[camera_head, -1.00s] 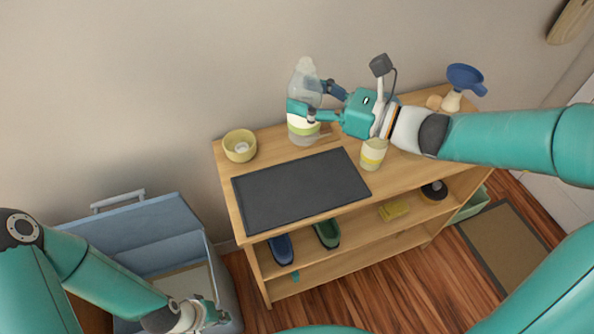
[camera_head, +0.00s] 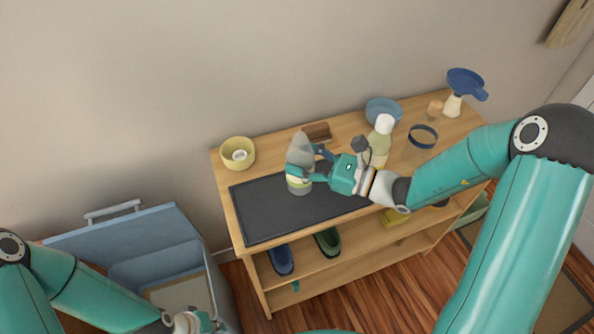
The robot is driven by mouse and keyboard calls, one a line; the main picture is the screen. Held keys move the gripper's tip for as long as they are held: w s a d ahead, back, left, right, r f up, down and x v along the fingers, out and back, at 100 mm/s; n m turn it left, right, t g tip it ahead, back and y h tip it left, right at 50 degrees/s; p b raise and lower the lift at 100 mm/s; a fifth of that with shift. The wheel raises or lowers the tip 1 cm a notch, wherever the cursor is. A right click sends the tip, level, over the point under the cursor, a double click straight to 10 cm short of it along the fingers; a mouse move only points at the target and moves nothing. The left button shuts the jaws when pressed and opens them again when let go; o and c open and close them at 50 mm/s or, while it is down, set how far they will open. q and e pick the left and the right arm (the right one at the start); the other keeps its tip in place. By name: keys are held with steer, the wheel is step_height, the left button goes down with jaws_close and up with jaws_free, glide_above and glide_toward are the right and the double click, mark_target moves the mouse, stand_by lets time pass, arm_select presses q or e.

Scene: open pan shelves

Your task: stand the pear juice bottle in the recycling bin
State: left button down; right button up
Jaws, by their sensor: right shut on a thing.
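The bottle (camera_head: 298,153) is clear grey with a pale green and white band near its base. I take it for the pear juice bottle, though its label is too small to read. My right gripper (camera_head: 302,173) is shut around it from the right, and it is upright over or on the dark mat (camera_head: 262,224); I cannot tell if it touches. The blue-grey bin (camera_head: 130,236) at lower left is open, with a handle on its raised lid; I take it for the recycling bin. My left gripper (camera_head: 196,322) is low at the bin's front, partly cut off; its jaws are unclear.
Shoes (camera_head: 281,260) sit on the lower shelf.

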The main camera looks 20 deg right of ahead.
steer(key=shift+f, duration=1.95)
steer(key=shift+f, duration=0.1)
steer(key=o, duration=1.1)
